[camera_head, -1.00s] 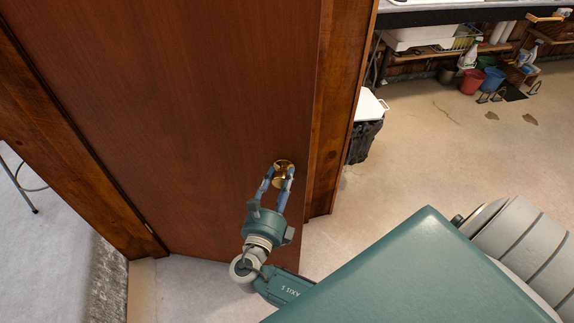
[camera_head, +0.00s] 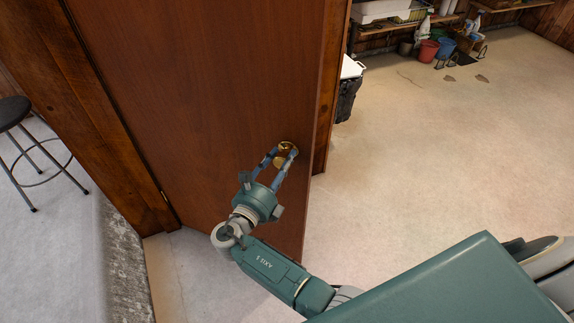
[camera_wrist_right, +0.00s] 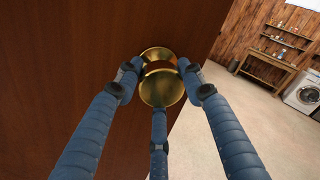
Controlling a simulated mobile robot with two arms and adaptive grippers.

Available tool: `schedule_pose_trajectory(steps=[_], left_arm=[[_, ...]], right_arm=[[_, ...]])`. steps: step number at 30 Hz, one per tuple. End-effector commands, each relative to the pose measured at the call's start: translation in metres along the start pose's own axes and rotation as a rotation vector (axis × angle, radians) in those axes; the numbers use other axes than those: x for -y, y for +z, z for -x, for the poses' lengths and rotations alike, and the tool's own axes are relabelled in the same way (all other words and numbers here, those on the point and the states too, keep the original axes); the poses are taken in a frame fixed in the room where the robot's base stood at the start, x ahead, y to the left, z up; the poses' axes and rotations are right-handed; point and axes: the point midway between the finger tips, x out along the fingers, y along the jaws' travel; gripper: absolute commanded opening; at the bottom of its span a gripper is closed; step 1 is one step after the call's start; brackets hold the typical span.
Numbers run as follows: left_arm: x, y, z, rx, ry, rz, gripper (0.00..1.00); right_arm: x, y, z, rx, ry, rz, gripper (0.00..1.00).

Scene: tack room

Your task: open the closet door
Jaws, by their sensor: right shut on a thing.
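The closet door (camera_head: 215,85) is a reddish-brown wooden panel, hinged on its left side and standing ajar, its free edge apart from the frame post behind it. A round brass knob (camera_head: 287,148) sits near the free edge. My right gripper (camera_head: 281,156) is shut on the knob, its blue fingers around it. In the right wrist view the brass knob (camera_wrist_right: 161,87) sits between the fingers, with the door (camera_wrist_right: 60,60) behind. My left gripper is not in view.
A stool (camera_head: 14,112) stands at the left, beyond the door frame (camera_head: 115,130). A dark bin (camera_head: 348,98) with a white lid stands behind the door. Buckets (camera_head: 428,50) and bottles are at the back. The floor (camera_head: 440,150) at the right is clear.

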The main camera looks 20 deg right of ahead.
Motion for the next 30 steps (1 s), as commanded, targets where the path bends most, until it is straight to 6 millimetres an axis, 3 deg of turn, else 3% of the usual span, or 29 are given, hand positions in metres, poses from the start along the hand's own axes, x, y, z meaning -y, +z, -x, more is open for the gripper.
schedule_pose_trajectory(steps=[11,12,15,25,30], left_arm=[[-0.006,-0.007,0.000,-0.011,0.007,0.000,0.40],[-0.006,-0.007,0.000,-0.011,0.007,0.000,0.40],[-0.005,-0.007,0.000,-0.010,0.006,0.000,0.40],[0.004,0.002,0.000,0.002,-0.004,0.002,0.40],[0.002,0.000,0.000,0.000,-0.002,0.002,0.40]], right_arm=[[0.001,0.002,-0.001,-0.001,-0.005,-0.005,0.00],[0.001,0.002,-0.001,-0.001,-0.004,-0.005,0.41],[0.001,0.002,-0.001,-0.001,-0.004,-0.005,0.59],[0.002,0.004,-0.001,0.000,-0.002,-0.005,0.59],[0.016,0.018,-0.001,0.001,-0.004,-0.009,0.59]])
